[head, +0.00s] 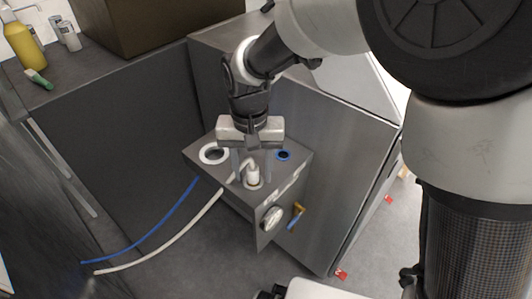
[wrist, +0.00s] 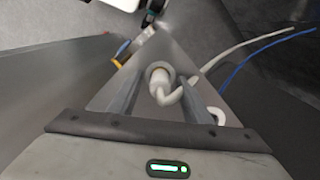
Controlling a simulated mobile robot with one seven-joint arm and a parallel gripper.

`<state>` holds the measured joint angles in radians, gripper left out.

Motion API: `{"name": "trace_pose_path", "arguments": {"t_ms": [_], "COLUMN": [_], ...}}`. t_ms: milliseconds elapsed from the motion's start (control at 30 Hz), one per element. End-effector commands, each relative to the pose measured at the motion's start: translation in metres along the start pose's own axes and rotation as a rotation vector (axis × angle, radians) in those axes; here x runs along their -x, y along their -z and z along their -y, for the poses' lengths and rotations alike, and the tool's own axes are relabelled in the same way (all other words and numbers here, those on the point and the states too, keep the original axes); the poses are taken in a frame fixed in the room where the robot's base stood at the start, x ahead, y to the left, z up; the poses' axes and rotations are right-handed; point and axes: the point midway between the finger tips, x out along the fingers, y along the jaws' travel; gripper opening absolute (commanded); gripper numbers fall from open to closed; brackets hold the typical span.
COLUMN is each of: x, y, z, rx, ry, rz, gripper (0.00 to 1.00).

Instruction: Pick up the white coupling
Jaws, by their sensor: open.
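The white coupling (head: 253,177) stands in a hole in the top of a grey bracket box, with a white hose curving off it to the left. It also shows in the wrist view (wrist: 160,82), seated in its round hole. My gripper (head: 252,180) points down over the box, its two fingers on either side of the coupling. In the wrist view my gripper (wrist: 160,95) is open, with the coupling between the fingers. I cannot tell whether either finger touches it.
The grey box (head: 225,182) also has a white ring (head: 213,155), a blue-rimmed hole (head: 283,155), a round gauge (head: 271,219) and a brass fitting (head: 299,208). A blue hose (head: 150,233) runs left. A yellow bottle (head: 22,43) stands on the counter.

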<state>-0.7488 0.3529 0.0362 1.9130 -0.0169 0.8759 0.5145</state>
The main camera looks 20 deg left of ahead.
Motion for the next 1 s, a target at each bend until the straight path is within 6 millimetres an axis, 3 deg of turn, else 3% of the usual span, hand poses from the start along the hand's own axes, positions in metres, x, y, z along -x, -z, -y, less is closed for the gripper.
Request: {"name": "trace_pose_path", "arguments": {"t_ms": [233,500,767,1000], "x": [-0.001,-0.001,0.002,0.04], "y": [0.0,0.0,0.0,0.001], "z": [0.0,0.0,0.0,0.001], "rx": [0.0,0.001,0.001,0.001], "ry": [0.0,0.0,0.001,0.003], "rz": [-0.001,-0.001,-0.002,-0.005], "gripper": [0.45,0.0,0.0,0.0]}}
